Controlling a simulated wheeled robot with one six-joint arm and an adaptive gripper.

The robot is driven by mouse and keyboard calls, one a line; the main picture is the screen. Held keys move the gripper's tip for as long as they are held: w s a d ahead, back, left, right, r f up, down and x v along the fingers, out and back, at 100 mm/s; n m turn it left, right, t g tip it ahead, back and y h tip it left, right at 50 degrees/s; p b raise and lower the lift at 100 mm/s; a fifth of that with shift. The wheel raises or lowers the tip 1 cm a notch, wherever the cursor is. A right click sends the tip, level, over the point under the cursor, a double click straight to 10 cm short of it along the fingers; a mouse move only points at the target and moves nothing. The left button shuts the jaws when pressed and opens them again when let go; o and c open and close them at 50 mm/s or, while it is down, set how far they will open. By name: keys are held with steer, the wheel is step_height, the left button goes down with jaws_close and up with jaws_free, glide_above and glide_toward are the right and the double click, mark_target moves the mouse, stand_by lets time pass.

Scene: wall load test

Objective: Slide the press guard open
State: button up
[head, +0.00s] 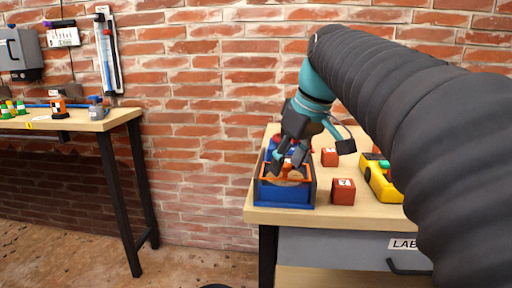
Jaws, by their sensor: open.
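The press (286,195) is a blue box-like unit near the left front corner of the right-hand bench. An orange frame (263,170), apparently the guard, shows across its front and upper part. A round tan piece shows behind the orange frame. My gripper (287,168) is open and points down over the press, with its fingers right at the orange frame. I cannot tell whether the fingers touch the frame. The gripper hides part of the press's top and back.
Red blocks (343,191) and (330,157) with white labels stand right of the press. A yellow tool or case (379,180) lies farther right, partly behind my arm. The bench (325,218) has a labelled drawer.

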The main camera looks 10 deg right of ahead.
steer(key=v, duration=1.1)
steer(key=shift+s+r, duration=0.25)
steer(key=shift+r, duration=0.1)
steer(key=shift+f, duration=0.1)
steer(key=s+a+f+m, duration=0.1)
steer(key=s+f, duration=0.3)
steer(key=f, duration=0.7)
steer(key=s+a+f+m+t+h, duration=0.1)
steer(key=s+f, duration=0.3)
steer(key=f, duration=0.6)
steer(key=s+a+f+m, duration=0.3)
steer(key=s+f, duration=0.1)
steer(key=f, duration=0.7)
steer(key=shift+s+f+t+h, duration=0.25)
steer(key=shift+f+t+h, duration=0.05)
steer(key=shift+h, duration=0.1)
steer(key=shift+a, duration=0.1)
